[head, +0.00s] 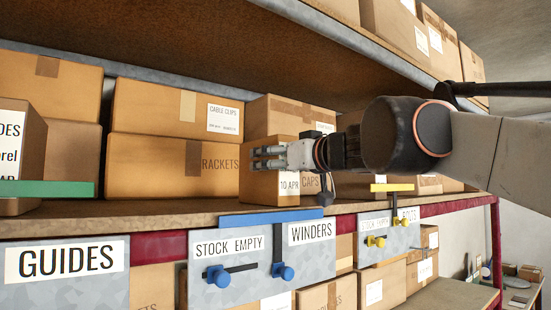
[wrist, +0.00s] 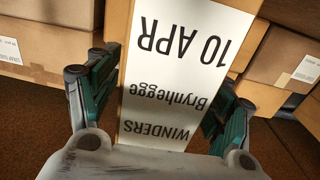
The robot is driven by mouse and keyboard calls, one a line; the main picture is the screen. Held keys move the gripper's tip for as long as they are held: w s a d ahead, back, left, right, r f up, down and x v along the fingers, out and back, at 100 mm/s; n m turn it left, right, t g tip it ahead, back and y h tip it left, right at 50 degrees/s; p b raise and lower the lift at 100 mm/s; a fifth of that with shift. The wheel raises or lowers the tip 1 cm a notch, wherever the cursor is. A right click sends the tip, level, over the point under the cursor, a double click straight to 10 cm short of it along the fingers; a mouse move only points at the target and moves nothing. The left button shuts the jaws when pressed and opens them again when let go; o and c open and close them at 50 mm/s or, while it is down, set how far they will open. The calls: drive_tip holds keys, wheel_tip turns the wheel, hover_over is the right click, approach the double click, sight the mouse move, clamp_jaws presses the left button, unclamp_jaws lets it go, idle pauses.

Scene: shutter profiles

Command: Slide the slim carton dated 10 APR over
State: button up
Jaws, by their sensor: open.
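The slim carton dated 10 APR (head: 258,186) stands upright on the shelf (head: 130,217), behind the WINDERS sign. In the wrist view its white label (wrist: 180,75) appears upside down and reads 10 APR, Brynhegge, WINDERS. My gripper (head: 262,158) is at the carton's upper part in the head view and hides some of it. In the wrist view the open fingers (wrist: 165,88) lie on either side of the carton. I cannot tell whether either finger touches it.
A BRACKETS carton (head: 165,168) stands close on the left, with a CABLE CLIPS box (head: 165,108) on top. A CAPS carton (head: 311,184) is on the right. Sliding sign plates hang at the shelf edge, including GUIDES (head: 65,258) and WINDERS (head: 311,232). An upper shelf (head: 190,45) runs above.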

drive_tip(key=c, duration=1.5)
drive_tip(key=shift+a, duration=0.1)
